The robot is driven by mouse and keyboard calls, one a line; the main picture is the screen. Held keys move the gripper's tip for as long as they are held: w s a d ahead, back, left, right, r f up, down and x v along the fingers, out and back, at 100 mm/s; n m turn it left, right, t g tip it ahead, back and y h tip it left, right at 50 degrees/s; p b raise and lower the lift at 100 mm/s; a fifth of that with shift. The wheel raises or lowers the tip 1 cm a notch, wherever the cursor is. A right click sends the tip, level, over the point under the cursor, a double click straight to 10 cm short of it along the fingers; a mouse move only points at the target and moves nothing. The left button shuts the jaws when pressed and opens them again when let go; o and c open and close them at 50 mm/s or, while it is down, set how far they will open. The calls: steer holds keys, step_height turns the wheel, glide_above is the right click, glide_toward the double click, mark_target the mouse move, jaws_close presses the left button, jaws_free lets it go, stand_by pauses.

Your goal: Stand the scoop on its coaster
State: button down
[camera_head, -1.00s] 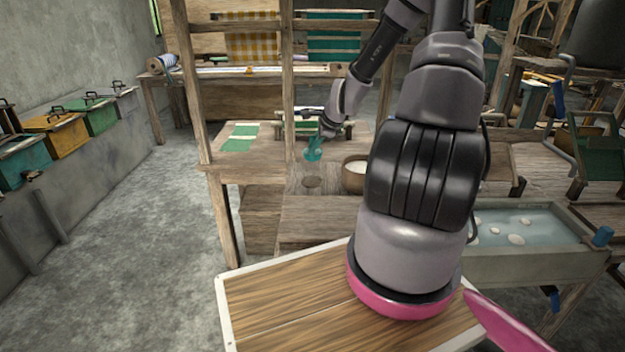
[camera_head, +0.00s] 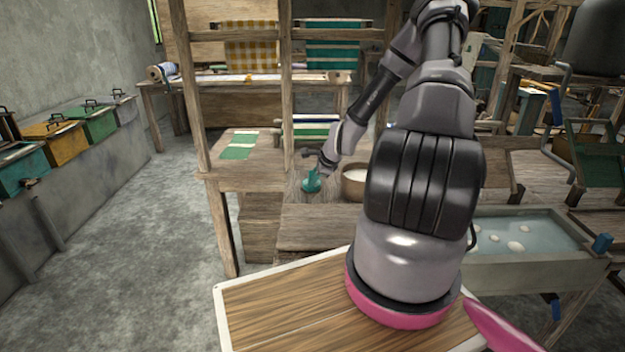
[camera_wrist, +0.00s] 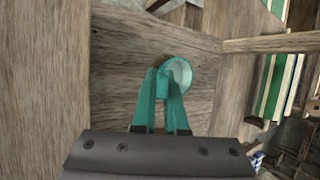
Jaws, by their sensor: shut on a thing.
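The teal scoop (camera_head: 311,183) is at the wooden bench of the loom, left of the round bowl. In the wrist view its round cup (camera_wrist: 179,72) shows just beyond my fingertips. My gripper (camera_head: 321,168) is shut on the scoop; the fingers also show in the wrist view (camera_wrist: 163,85). The scoop looks roughly upright, low over or on the spot of the dark round coaster. The coaster is almost wholly hidden behind the scoop. I cannot tell whether the scoop touches it.
A round bowl (camera_head: 354,184) with white contents stands close to the right of the scoop. A green and white cloth (camera_head: 238,146) lies to the left. Loom posts (camera_head: 288,90) rise behind and left. A water trough (camera_head: 520,240) stands at the right.

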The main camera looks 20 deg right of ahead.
steer(key=c, duration=1)
jaws_free()
steer(key=shift+o, duration=0.2)
steer(key=v, duration=1.2)
steer(key=s+a+r+n+h, duration=0.1)
steer(key=s+a+r+n, duration=0.2)
steer(key=r, duration=0.4)
steer(key=s+a+r+n+g+h, duration=0.1)
steer(key=s+a+r+n, duration=0.1)
steer(key=r+n, duration=0.3)
steer(key=s+a+r+n, duration=0.2)
steer(key=s+r+n, duration=0.1)
steer(key=r, duration=0.5)
steer(key=s+a+r+n+y, duration=0.1)
steer(key=s+a+r+n, duration=0.2)
steer(key=s+r, duration=0.4)
steer(key=s+a+r+n+t+y, duration=0.1)
steer(key=s+a+r+n, duration=0.2)
steer(key=s+r, duration=0.4)
steer(key=shift+s, duration=0.5)
steer(key=shift+a+t, duration=0.1)
steer(key=shift+t, duration=0.2)
